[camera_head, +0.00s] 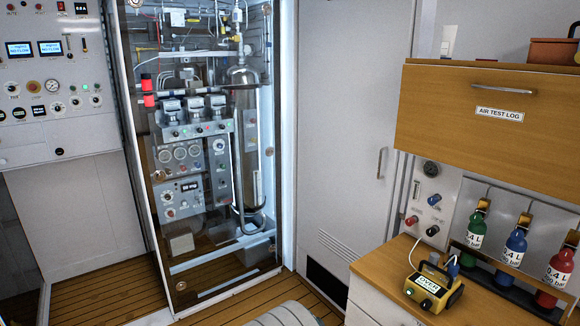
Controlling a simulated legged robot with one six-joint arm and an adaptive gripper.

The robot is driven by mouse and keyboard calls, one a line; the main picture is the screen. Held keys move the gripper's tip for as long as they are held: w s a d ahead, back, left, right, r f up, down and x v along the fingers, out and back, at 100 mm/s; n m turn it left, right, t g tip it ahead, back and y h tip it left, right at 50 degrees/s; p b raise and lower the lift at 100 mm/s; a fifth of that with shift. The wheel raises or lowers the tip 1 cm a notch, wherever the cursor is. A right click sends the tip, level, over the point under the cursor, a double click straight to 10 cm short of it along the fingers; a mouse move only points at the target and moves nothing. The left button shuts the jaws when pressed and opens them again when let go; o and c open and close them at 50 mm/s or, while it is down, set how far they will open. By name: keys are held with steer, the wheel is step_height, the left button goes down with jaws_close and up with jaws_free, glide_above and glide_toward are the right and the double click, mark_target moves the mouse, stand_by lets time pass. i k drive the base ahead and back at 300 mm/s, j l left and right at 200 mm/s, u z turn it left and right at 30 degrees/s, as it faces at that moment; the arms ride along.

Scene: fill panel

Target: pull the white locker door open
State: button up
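The white locker door (336,130) stands in the middle of the view, just right of the clear-fronted cabinet. It is a tall, flat panel that looks shut. A slim vertical handle (381,163) is near its right edge. A slatted vent (337,247) is low on the door. The door's lower right part is hidden behind the wooden-topped counter. My gripper is not in view, and nothing is seen touching the handle.
The tall cabinet (279,140) holds gauges and pipes. The wooden overhead locker (480,125) juts out right of the handle. Below it, the counter (385,268) carries a yellow device (434,287) and coloured bottles (514,247). Wooden floor (318,299) shows before the door.

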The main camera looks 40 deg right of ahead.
mark_target(353, 53)
steer(key=i+z, duration=0.2)
steer(key=i, duration=0.5)
steer(key=i+j+z, duration=0.2)
steer(key=i, duration=0.5)
steer(key=i+l+z, duration=0.1)
steer(key=i+z, duration=0.45)
steer(key=z, duration=0.25)
steer(key=i+j+z, duration=0.1)
steer(key=i+z, duration=0.25)
steer(key=i+j+z, duration=0.15)
steer(key=z, duration=0.25)
steer(key=i, duration=0.05)
